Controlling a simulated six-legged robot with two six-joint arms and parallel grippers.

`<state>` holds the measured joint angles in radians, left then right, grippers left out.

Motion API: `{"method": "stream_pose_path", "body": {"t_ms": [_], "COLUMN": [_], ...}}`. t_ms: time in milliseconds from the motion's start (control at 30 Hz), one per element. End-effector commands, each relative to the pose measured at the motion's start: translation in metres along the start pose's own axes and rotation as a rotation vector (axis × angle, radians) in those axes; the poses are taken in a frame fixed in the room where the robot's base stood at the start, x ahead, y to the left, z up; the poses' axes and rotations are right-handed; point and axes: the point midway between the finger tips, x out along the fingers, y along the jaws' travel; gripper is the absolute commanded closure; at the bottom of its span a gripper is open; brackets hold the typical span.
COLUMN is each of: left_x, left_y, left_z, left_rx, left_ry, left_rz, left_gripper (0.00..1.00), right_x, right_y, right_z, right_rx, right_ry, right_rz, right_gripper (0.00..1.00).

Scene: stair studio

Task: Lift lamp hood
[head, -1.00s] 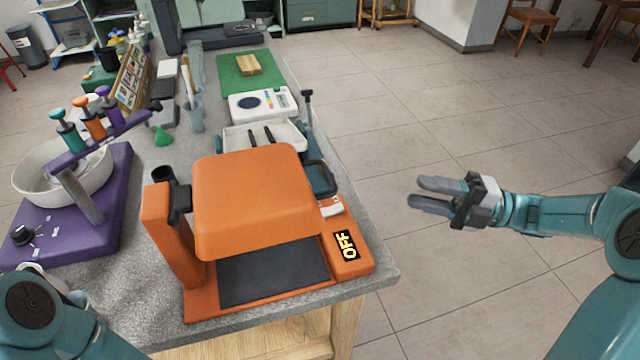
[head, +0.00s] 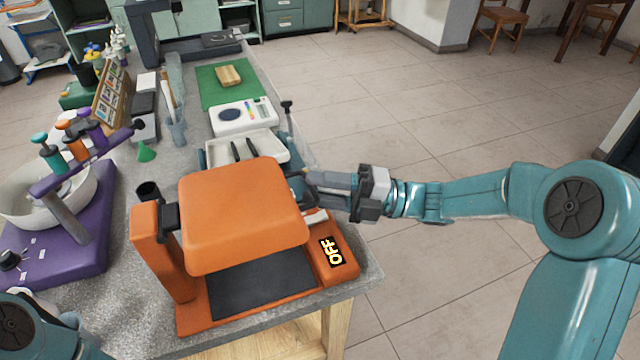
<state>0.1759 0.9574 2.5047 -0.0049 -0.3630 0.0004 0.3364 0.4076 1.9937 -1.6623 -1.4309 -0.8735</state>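The lamp hood (head: 243,212) is a rounded orange box over a dark flat bed (head: 262,283) on an orange base. It is held above the bed by an orange post (head: 160,255) at its left. A dark handle sits at the hood's right side, partly hidden by my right gripper. My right gripper (head: 313,186) reaches in from the right with its fingertips at the handle. Its fingers look apart; whether they touch the handle is unclear. My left gripper is out of view; only part of my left arm shows at the lower left.
A purple stand (head: 75,240) with a white bowl (head: 45,200) is at left. A white tray (head: 215,154) and a white scale (head: 242,118) stand behind the hood.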

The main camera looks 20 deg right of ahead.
Motion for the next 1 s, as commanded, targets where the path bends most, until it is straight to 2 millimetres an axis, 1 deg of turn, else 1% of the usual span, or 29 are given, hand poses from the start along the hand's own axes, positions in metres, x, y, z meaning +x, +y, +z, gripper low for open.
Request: {"method": "stream_pose_path", "body": {"t_ms": [67,267,300,367,400,1000], "left_x": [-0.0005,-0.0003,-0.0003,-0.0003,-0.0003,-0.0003], "left_y": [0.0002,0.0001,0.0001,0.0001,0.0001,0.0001], "left_z": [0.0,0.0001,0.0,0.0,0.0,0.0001], "left_rx": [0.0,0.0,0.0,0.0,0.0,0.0], "left_ry": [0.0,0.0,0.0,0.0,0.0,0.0], "left_rz": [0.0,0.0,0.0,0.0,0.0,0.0], "left_gripper": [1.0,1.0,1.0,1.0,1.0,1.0], "right_x": [0.0035,0.0036,0.0036,0.0035,0.0034,0.0032], "right_y": [0.0,-0.0002,-0.0002,-0.0002,-0.0001,0.0], "right_z": [-0.0003,-0.0001,-0.0001,-0.0001,-0.0001,-0.0001], "right_rx": [0.0,0.0,0.0,0.0,0.0,-0.001], "right_ry": [0.0,-0.001,-0.001,-0.001,-0.001,0.0], "right_rz": [0.001,0.001,0.001,0.001,0.001,0.001], "right_gripper": [0.65,0.65,0.68,0.88,1.0,1.0]}}
